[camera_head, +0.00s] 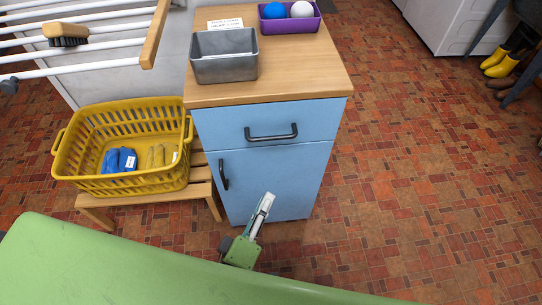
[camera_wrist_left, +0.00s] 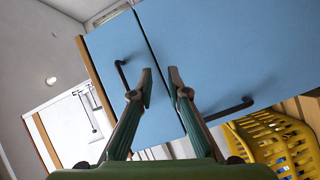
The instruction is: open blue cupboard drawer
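The blue cupboard (camera_head: 270,175) has a wooden top. Its upper drawer (camera_head: 225,125) looks closed, with its front level with the door below. The dark drawer handle (camera_head: 271,136) is a horizontal bar, and it also shows in the left wrist view (camera_wrist_left: 122,75). My left gripper (camera_head: 267,200) is in front of the cupboard, below the drawer handle in the head view. In the left wrist view its fingers (camera_wrist_left: 160,84) are apart with nothing between them, facing the blue fronts. The drawer handle lies left of them there, clear of the gap. My right gripper is not in view.
The lower door has its own vertical handle (camera_head: 223,175). A grey metal tin (camera_head: 226,66) and a purple box (camera_head: 290,22) with balls stand on top. A yellow basket (camera_head: 120,188) sits on a wooden stool to the left.

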